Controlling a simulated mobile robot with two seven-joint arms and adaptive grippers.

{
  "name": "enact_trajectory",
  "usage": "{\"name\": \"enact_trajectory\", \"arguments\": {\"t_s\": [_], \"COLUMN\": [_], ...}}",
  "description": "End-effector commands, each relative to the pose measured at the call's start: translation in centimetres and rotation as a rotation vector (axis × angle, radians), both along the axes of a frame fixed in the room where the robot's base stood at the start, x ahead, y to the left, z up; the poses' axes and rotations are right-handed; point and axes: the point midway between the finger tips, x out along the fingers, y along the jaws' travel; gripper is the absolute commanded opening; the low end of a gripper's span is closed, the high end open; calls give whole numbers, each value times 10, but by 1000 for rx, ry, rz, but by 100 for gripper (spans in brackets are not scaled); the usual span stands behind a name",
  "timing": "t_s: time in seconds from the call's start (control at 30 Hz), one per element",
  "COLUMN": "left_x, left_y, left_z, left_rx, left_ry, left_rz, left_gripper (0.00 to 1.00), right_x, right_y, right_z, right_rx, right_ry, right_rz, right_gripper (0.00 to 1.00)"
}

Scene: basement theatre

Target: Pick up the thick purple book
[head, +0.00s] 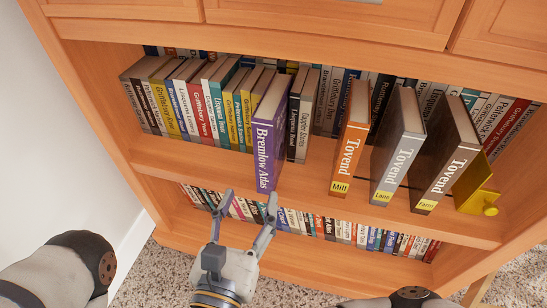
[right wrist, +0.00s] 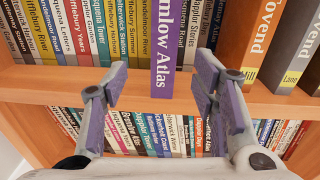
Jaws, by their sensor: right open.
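The thick purple book, lettered "Bremlow Atlas" (head: 264,150), stands upright on the upper shelf. Its spine juts forward past the thinner books beside it. My right gripper (head: 250,198) is open and empty, just in front of and below the lower end of the spine. In the right wrist view the purple spine (right wrist: 164,50) shows between the two spread fingers (right wrist: 161,75), with space on both sides and no contact that I can see. My left gripper is not in view.
Three thick Tovend books, orange (head: 351,140), grey (head: 400,150) and brown (head: 447,160), stand to the right, near a yellow bookend (head: 478,190). A row of thin books (head: 195,100) is to the left. The shelf's front edge (head: 330,200) runs beneath, above a lower book row.

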Motion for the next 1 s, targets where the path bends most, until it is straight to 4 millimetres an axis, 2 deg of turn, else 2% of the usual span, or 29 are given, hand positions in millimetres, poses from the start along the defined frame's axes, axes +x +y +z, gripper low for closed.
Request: {"name": "enact_trajectory", "arguments": {"t_s": [0.03, 0.2, 0.43, 0.63, 0.73, 0.93, 1.0], "left_x": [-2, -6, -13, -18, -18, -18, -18], "left_y": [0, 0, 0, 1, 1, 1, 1], "left_z": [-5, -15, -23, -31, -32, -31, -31], "left_rx": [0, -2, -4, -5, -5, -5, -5], "left_ry": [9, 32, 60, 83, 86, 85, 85], "left_rz": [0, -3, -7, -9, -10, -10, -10], "left_gripper": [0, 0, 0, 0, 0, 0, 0], "right_x": [6, 43, 74, 111, 119, 119, 119], "right_y": [-8, -22, -31, -39, -41, -41, -41], "right_z": [-5, -1, 0, -2, 0, 1, 1], "right_rx": [24, 35, 34, 33, 33, 33, 33], "right_ry": [-9, -21, -18, -16, -17, -17, -17], "right_rz": [-38, -51, -49, -48, -45, -44, -44], "right_gripper": [53, 53, 53, 53, 53, 53, 37]}}
